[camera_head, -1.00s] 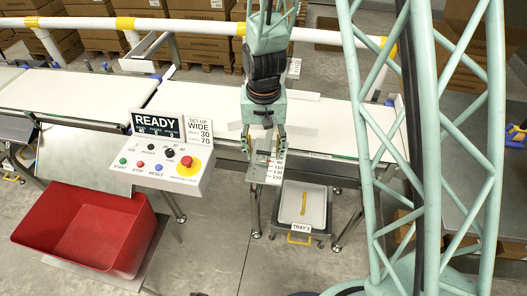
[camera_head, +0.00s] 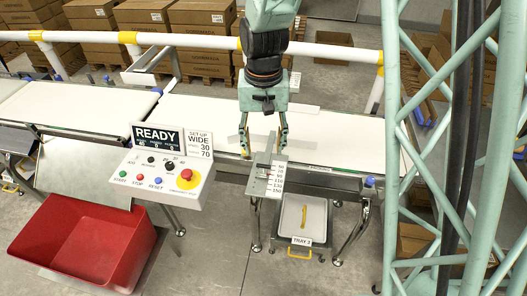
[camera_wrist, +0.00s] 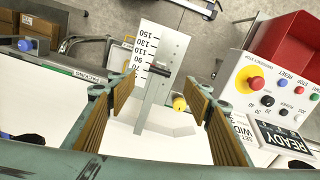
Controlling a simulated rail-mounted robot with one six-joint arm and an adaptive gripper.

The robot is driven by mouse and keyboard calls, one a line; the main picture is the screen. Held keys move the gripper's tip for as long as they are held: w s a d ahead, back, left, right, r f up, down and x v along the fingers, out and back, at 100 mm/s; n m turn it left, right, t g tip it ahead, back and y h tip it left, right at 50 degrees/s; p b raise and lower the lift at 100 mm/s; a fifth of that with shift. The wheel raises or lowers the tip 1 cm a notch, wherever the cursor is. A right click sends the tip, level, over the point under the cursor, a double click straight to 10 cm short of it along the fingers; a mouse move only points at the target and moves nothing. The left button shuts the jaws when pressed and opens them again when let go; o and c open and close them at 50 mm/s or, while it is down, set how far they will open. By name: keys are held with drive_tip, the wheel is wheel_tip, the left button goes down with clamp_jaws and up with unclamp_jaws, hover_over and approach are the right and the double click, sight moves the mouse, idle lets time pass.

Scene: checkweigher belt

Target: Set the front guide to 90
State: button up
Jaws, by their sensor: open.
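A yellow knob (camera_wrist: 179,103) sits beside the plate's stem. My gripper (camera_head: 264,150) is open and points down above the inner end of the plate. In the wrist view its fingers (camera_wrist: 150,100) stand on either side of the stem and knob, apart from both.
A control panel (camera_head: 160,175) reading READY stands left of the guide, its sign showing WIDE 30 70. A red bin (camera_head: 88,245) is at lower left. Tray 3 (camera_head: 318,215) lies below the belt (camera_head: 335,130). White rail pipes run behind the belt.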

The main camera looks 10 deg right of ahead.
drive_tip(key=shift+r, duration=1.25)
drive_tip(key=s+d+r+t+b, duration=0.1)
drive_tip(key=s+d+r, duration=0.3)
drive_tip(key=s+r, duration=0.3)
drive_tip(key=s+d+r+t+b, duration=0.1)
drive_tip(key=s+d+r+b, duration=0.1)
drive_tip(key=s+d+r, duration=0.5)
drive_tip(key=s+d+r+t+b, duration=0.1)
drive_tip(key=s+r, duration=0.2)
drive_tip(key=s, duration=0.5)
drive_tip(key=s+d+r+n+t+b, duration=0.1)
drive_tip(key=s+r, duration=0.3)
drive_tip(key=s, duration=0.4)
idle(2.8)
